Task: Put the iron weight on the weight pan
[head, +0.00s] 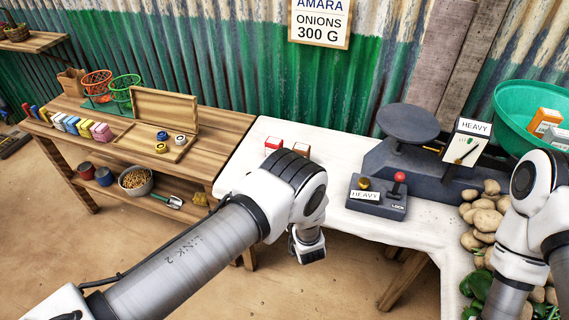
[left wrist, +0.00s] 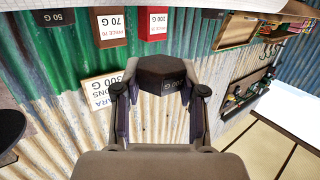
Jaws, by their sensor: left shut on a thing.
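The iron weight (left wrist: 160,75) is a dark, many-sided block with a white gram marking, partly readable. In the left wrist view my left gripper (left wrist: 158,100) is shut on it, one finger at each side, held up in front of the corrugated wall. In the head view my left forearm and wrist hide the weight and the fingers. The weight pan (head: 407,122) appears to be the bare, dark round plate on the grey balance. A dark disc at the left edge of the wrist view (left wrist: 8,135) looks like the same plate. My right arm shows at the right; its gripper is out of view.
A lock box (head: 378,198) with a red knob and HEAVY label stands before the balance. A HEAVY sign (head: 473,128) and green basin (head: 520,105) are right. A red 100 G box (left wrist: 151,22) and brown 70 G box (left wrist: 111,27) sit on the white table (head: 253,160).

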